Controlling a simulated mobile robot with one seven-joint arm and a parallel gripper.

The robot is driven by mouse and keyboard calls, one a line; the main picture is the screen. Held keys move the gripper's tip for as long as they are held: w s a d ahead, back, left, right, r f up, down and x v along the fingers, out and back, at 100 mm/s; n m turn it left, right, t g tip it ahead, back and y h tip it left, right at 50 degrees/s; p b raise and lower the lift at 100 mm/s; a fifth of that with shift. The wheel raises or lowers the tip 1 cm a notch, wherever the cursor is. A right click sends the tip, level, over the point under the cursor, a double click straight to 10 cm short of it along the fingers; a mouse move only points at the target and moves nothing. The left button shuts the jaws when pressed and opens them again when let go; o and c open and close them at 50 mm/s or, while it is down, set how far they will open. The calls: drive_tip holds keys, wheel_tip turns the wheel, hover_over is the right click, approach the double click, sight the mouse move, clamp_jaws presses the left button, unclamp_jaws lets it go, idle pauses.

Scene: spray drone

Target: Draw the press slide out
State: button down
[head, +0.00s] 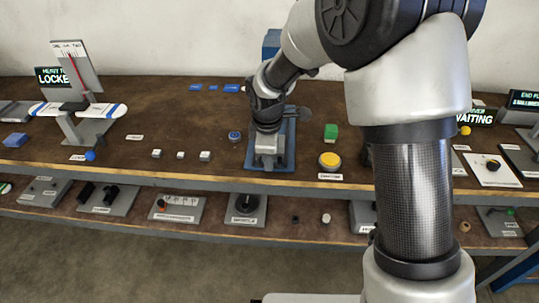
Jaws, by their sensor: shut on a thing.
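A blue press base (285,155) lies flat on the brown bench top near the middle of the head view. A grey block (268,147), which looks like the press slide, sits on it towards the front edge. My gripper (267,128) points down over the blue base from behind and is shut on the slide. The fingertips and the exact grip are hidden by the dark gripper body.
A blue round piece (235,136) and several small white blocks (205,155) lie to the left. A balance-like stand (80,110) is at far left. The bench front edge (200,181) is close.

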drive_tip(key=shift+s, duration=0.3)
drive_tip(key=shift+f, duration=0.1)
drive_tip(key=c, duration=1.8)
unclamp_jaws()
drive_tip(key=shift+s, duration=0.1)
drive_tip(key=shift+c, duration=0.2)
drive_tip(key=shift+r, duration=0.2)
drive_tip(key=shift+r, duration=0.4)
drive_tip(key=s+r+p, duration=0.2)
drive_tip(key=s+r, duration=0.1)
drive_tip(key=r, duration=1.3)
drive_tip(key=shift+p, duration=0.3)
drive_tip(key=shift+s, duration=0.1)
